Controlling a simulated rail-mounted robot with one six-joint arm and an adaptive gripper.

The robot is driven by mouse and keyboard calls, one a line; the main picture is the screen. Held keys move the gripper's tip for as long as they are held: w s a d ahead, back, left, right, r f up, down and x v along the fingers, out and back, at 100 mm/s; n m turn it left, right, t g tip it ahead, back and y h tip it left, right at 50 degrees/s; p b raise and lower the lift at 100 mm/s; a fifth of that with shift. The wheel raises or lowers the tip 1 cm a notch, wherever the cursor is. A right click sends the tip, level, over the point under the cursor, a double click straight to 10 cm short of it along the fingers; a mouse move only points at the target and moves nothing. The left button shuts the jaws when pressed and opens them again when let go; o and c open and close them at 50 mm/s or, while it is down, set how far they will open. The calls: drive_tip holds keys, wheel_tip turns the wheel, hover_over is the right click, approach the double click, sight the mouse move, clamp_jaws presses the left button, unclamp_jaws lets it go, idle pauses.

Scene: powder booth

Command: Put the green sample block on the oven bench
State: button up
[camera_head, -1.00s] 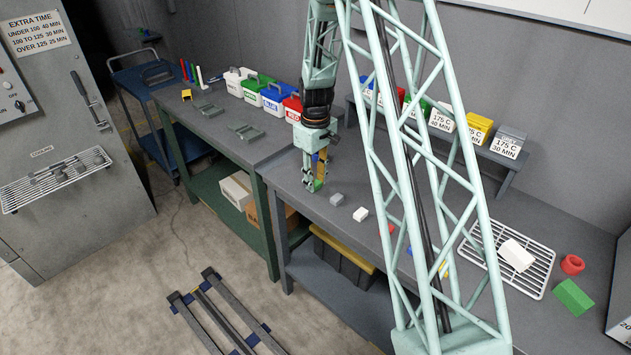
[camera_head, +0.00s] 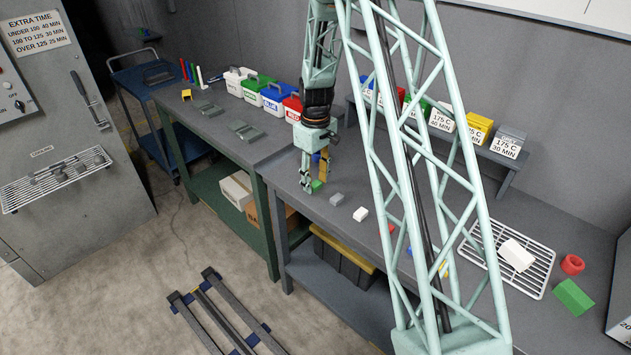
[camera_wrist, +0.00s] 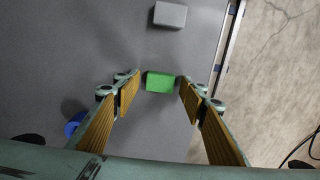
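A small green sample block (camera_head: 318,186) rests on the grey bench (camera_head: 285,180) in the middle, near its left end. My gripper (camera_head: 311,180) points down over it with its fingers spread. In the wrist view the green block (camera_wrist: 160,82) lies between the two fingertips, with a visible gap on each side. Nothing is held. I cannot tell which bench is the oven bench; the oven-like cabinet (camera_head: 60,110) stands at the far left.
A blue round thing (camera_wrist: 75,123) is beside the left finger. Labelled bins (camera_head: 275,98) stand behind.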

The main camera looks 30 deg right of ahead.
wheel_tip(320, 180, up, 12)
drive_tip(key=shift+p, duration=0.3)
idle(0.4)
idle(0.6)
wheel_tip(320, 180, up, 17)
drive_tip(key=m+t, duration=0.1)
hover_over(315, 184)
drive_tip(key=s+a, duration=0.8)
drive_tip(key=s, duration=0.2)
drive_tip(key=s+a+r+t, duration=0.1)
drive_tip(key=s+a+r, duration=0.5)
drive_tip(key=s+r, duration=0.4)
drive_tip(key=s+a+r+m+t, duration=0.1)
drive_tip(key=s+a, duration=0.2)
drive_tip(key=s, duration=1.1)
drive_tip(key=s+a+r+m, duration=0.1)
drive_tip(key=s+a, duration=0.3)
drive_tip(key=s, duration=0.9)
drive_tip(key=shift+s+r+m+t, duration=0.3)
drive_tip(key=shift+s+r+t, duration=0.1)
drive_tip(key=shift+r, duration=0.3)
